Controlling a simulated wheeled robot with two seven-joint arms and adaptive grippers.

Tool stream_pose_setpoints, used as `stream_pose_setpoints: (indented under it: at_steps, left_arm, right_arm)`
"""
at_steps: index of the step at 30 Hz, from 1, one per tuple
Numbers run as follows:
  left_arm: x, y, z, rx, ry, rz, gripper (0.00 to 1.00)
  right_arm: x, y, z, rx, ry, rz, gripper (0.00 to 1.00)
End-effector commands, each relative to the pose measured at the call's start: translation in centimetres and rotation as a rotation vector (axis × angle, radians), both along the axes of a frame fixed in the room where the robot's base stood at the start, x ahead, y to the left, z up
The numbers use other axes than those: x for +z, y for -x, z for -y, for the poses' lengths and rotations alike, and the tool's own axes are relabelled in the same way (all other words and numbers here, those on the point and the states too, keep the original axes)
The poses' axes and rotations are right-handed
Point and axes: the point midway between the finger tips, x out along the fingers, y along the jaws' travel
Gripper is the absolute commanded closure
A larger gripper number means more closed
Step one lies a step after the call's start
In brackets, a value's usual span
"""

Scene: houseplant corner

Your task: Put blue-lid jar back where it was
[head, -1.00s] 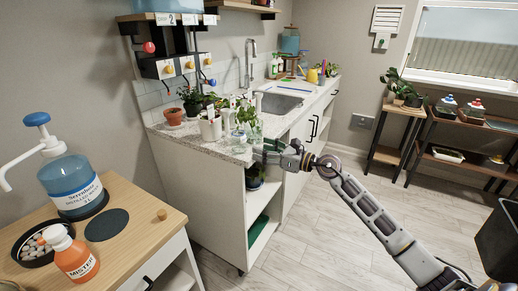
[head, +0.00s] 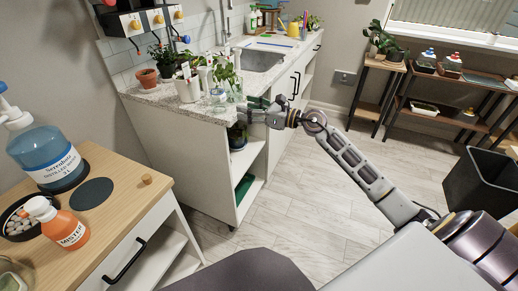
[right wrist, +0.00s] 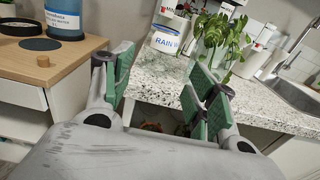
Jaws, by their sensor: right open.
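A jar with a blue lid (head: 428,57) stands on the top of the dark shelf rack at the right of the head view, beside a red-lidded jar (head: 452,64). My right gripper (head: 252,112) is at the front corner of the speckled counter (head: 166,94), far from that rack. In the right wrist view its two green-padded fingers (right wrist: 158,92) are spread with nothing between them. Beyond them a clear container labelled "RAIN W…" (right wrist: 166,41) stands on the counter; its lid colour is unclear. My left gripper is not in view.
A wooden-topped cabinet (head: 125,205) at the left holds a blue water dispenser (head: 45,155), an orange mister bottle (head: 62,228) and a dark round mat (head: 92,193). Potted plants crowd the counter's near end. A black bin (head: 485,185) stands at the right. The middle floor is clear.

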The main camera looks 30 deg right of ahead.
Motion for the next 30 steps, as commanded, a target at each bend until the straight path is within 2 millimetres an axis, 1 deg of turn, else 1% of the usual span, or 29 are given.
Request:
stream_pose_setpoints:
  at_steps: [5, 8, 11, 17, 23, 26, 29, 30]
  left_arm:
    - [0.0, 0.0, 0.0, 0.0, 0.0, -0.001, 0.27]
    - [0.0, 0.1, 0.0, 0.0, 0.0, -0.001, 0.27]
    - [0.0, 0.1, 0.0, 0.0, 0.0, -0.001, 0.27]
    - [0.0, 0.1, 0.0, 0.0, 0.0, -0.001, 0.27]
    - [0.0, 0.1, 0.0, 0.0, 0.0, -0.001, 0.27]
    - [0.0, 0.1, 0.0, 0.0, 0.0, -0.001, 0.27]
    - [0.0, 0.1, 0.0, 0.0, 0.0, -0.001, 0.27]
    - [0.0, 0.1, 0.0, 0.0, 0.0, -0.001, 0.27]
  right_arm:
    - [-0.1, 0.1, -0.2, -0.006, -0.04, -0.006, 0.42]
    - [-0.2, 0.1, -0.5, -0.017, -0.113, -0.017, 0.42]
    - [-0.4, 0.3, -0.7, -0.039, -0.234, -0.04, 0.42]
    - [-1.5, 0.6, -0.5, -0.116, -0.565, -0.115, 0.42]
    - [-4.1, 1.0, 0.9, -0.229, -0.911, -0.215, 0.42]
    - [-6.0, 1.4, 1.7, -0.295, -1.079, -0.274, 0.42]
    - [-8.4, 1.9, 2.5, -0.372, -1.242, -0.336, 0.42]
    - [-9.5, 2.2, 2.8, -0.405, -1.306, -0.361, 0.42]
